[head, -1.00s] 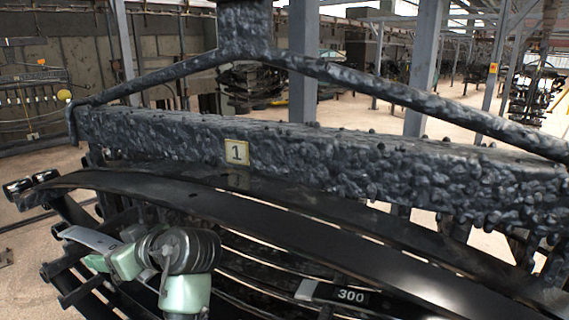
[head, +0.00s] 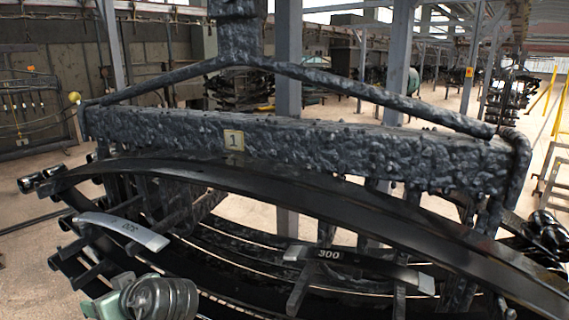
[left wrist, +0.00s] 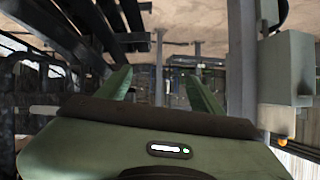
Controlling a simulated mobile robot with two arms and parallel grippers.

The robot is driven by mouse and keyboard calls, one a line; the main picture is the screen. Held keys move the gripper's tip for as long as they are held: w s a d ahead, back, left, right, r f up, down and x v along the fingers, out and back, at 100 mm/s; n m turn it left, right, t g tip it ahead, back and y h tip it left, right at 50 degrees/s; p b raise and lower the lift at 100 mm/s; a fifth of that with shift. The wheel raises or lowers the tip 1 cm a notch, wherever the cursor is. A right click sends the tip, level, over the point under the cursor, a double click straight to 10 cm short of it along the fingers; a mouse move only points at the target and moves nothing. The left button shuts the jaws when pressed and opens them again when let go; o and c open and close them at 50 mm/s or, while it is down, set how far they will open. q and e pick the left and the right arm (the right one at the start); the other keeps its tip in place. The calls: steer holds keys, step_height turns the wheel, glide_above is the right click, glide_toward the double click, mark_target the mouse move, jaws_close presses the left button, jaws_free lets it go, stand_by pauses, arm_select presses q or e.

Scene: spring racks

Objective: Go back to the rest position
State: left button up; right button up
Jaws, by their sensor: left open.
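My left gripper (left wrist: 160,88) shows in the left wrist view with its two green fingers apart and nothing between them. A second dark piece marked 300 (head: 350,262) lies further right on the rack. The fingertips are not clearly visible in the head view. My right gripper is not in view.
A rough dark beam (head: 340,150) with a plate numbered 1 (head: 234,140) spans the rack above long curved black leaf springs (head: 300,195). Rack prongs stick out at the left. Grey posts stand behind. Bare floor (head: 30,245) shows at the left.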

arm_select(q)
steer(key=s+d+f+m+h, duration=0.25)
steer(key=s+f, duration=0.25)
steer(key=f, duration=0.3)
steer(key=s+d+f+m+h, duration=0.25)
steer(key=s+f+m, duration=0.2)
steer(key=f, duration=0.35)
steer(key=s+d+f+m+g+h, duration=0.1)
steer(key=s+d+f+m+h, duration=0.3)
steer(key=s, duration=0.5)
steer(key=s+d+f+m+g+h, duration=0.15)
steer(key=s+d+f, duration=0.3)
steer(key=s, duration=0.45)
step_height(320, 180, down, 27)
steer(key=s+d+g+b, duration=0.1)
steer(key=g+b, duration=0.1)
steer(key=b, duration=0.1)
steer(key=s+a+f+b, duration=0.1)
steer(key=s+a+f, duration=0.2)
steer(key=s+f, duration=1.4)
step_height(320, 180, down, 2)
steer(key=shift+f+g+b, duration=0.2)
steer(key=shift+g+b, duration=0.1)
steer(key=shift+g, duration=0.05)
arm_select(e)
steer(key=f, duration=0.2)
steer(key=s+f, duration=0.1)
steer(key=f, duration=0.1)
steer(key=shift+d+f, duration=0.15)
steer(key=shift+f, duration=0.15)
